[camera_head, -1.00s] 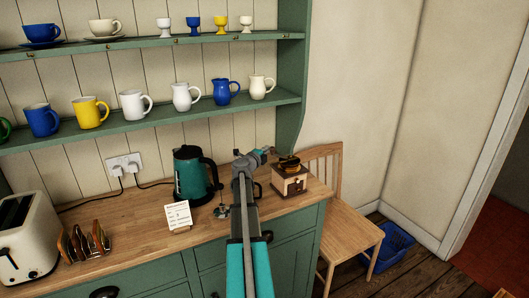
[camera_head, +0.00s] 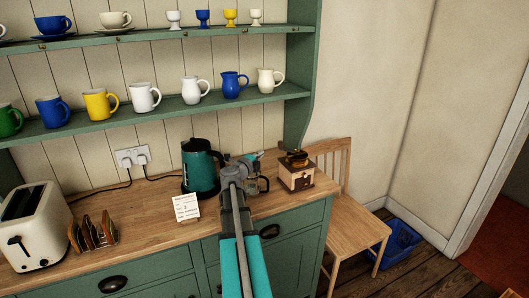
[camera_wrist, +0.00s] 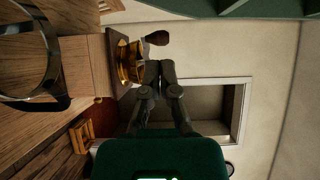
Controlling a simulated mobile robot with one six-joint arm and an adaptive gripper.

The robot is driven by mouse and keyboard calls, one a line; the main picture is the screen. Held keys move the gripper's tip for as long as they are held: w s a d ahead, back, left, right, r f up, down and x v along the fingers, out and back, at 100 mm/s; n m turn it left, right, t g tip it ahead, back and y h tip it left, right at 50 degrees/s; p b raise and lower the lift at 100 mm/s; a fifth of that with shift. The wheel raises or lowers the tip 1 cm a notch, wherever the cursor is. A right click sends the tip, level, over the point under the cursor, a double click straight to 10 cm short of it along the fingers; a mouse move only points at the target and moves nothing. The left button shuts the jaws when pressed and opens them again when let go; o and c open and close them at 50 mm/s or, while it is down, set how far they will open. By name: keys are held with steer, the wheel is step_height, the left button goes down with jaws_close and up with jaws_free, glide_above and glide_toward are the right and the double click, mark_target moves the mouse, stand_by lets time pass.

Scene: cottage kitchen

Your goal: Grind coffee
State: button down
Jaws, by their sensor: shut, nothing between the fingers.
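The coffee grinder (camera_head: 297,178) is a wooden box with a brass top, upright at the right end of the counter. In the wrist view its box (camera_wrist: 84,66) appears sideways, with the brass top (camera_wrist: 127,62) and a dark crank knob (camera_wrist: 157,38) beside my fingers. My gripper (camera_wrist: 160,68) is shut and empty, its tips close to the brass top; I cannot tell whether they touch it. In the head view my arm's end is just left of the grinder, and the fingers are hard to make out.
A glass vessel with a dark handle (camera_head: 264,185) stands between my arm and the grinder. A teal kettle (camera_head: 200,168), a card (camera_head: 186,207), a toast rack (camera_head: 93,234) and a toaster (camera_head: 35,228) stand left on the counter (camera_head: 150,228). A chair (camera_head: 356,240) is right.

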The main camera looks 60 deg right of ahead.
steer(key=shift+a, duration=0.5)
steer(key=s+a+m+g, duration=0.1)
steer(key=s+a+g, duration=0.1)
steer(key=s, duration=0.3)
steer(key=shift+a, duration=0.75)
glide_toward(288, 151)
step_height(288, 151, up, 3)
steer(key=s+d, duration=0.2)
steer(key=w+d, duration=0.2)
steer(key=d, duration=0.1)
steer(key=shift+w+d+r, duration=0.15)
steer(key=shift+w, duration=0.15)
